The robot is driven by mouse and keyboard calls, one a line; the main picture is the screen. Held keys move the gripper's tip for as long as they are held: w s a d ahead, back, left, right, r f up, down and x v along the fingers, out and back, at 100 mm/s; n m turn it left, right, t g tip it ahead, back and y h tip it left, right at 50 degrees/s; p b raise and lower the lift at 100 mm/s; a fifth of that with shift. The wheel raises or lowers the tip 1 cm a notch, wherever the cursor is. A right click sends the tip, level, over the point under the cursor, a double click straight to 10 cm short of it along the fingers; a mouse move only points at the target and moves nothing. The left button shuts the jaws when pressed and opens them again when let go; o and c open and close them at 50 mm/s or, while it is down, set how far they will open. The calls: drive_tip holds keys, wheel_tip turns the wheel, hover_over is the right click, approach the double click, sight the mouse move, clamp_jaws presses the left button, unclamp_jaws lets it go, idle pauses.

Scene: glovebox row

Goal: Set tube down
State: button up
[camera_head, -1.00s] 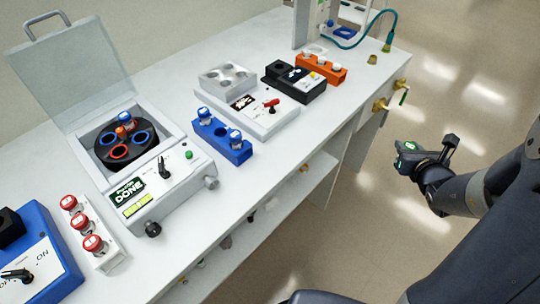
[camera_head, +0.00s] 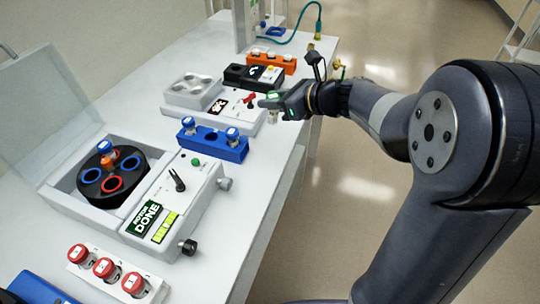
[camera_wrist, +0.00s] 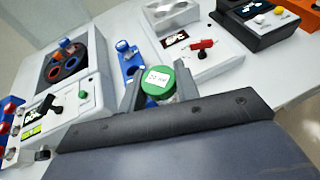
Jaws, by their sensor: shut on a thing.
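My gripper (camera_head: 272,104) is shut on a green-capped tube (camera_wrist: 158,82) and holds it near the bench's front edge, beside the white block device. The green cap bears a white label in the wrist view; the tube's lower body is mostly hidden there. A blue rack (camera_head: 225,149) stands left of my gripper, with blue-capped tubes (camera_head: 188,125) at its two ends and an empty-looking middle hole. An open centrifuge (camera_head: 113,228) has one tube (camera_head: 101,147) in its black rotor (camera_head: 129,185).
The white block device (camera_head: 180,100) has a red lever. A white rack (camera_head: 155,291) holds three red-capped tubes. Bare bench shows between the blue rack and the block device.

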drive_tip(key=shift+s+a+f, duration=0.2)
drive_tip(key=shift+s+a, duration=0.05)
drive_tip(key=shift+a, duration=0.1)
drive_tip(key=shift+n, duration=0.3)
wheel_tip(320, 180, down, 9)
drive_tip(key=shift+f+b, duration=0.1)
drive_tip(key=shift+b, duration=0.85)
drive_tip(key=shift+f, duration=0.1)
drive_tip(key=shift+f, duration=0.15)
drive_tip(key=o, duration=0.9)
drive_tip(key=shift+o, duration=0.2)
drive_tip(key=shift+r, duration=0.2)
drive_tip(key=shift+d+r, duration=0.1)
drive_tip(key=shift+r, duration=0.1)
drive_tip(key=v, duration=1.1)
drive_tip(key=shift+d+p, duration=0.3)
drive_tip(key=shift+d, duration=0.1)
drive_tip(key=shift+s, duration=0.1)
